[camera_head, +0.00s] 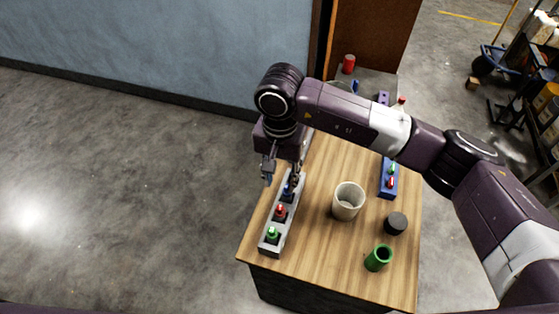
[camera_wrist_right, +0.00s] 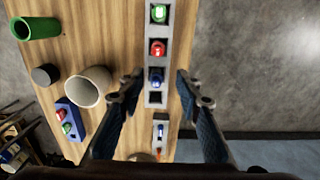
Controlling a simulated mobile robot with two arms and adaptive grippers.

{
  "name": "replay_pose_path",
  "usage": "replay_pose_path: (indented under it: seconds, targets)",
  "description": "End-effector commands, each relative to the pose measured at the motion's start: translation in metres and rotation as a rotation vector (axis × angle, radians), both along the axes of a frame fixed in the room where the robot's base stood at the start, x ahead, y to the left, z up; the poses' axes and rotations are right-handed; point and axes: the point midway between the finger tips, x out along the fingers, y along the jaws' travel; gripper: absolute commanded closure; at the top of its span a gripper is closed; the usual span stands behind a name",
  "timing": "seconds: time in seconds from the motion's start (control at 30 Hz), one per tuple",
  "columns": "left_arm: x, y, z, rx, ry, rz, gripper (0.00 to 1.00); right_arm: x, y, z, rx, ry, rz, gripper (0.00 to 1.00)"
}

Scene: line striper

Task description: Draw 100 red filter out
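A grey rack (camera_head: 265,248) stands at the left edge of the wooden table and holds a green piece (camera_head: 272,233), a red piece (camera_head: 280,211) and a blue piece (camera_head: 288,191) in a row. In the right wrist view, the red piece (camera_wrist_right: 158,49) sits between the green piece (camera_wrist_right: 159,13) and the blue piece (camera_wrist_right: 156,77), with an empty square hole at the near end. My right gripper (camera_head: 283,177) is open and empty above the blue end of the rack. In the wrist view its fingertips (camera_wrist_right: 160,80) lie either side of the rack, level with the blue piece. My left gripper is out of view.
A blue block (camera_head: 388,190) holds a red and a green piece. A red can (camera_head: 348,64) is at the back. Bare table lies between rack and cup.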

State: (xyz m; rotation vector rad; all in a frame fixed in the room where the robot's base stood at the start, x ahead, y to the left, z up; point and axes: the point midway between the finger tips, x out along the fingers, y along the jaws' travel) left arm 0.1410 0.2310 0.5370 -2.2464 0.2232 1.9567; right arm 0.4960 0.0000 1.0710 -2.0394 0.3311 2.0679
Motion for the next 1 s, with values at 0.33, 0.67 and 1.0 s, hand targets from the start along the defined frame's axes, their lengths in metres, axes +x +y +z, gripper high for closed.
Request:
replay_pose_path:
  seconds: [0.33,0.67,1.0]
  targets:
    - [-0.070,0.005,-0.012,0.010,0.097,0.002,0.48,-0.001,0.001,-0.022,0.001,0.003,0.001,0.68]
    - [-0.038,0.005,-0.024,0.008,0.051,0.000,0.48,-0.002,0.001,-0.062,0.002,0.003,0.001,0.68]
    - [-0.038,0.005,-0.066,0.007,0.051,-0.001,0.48,-0.002,0.000,-0.096,0.002,-0.001,0.000,0.68]
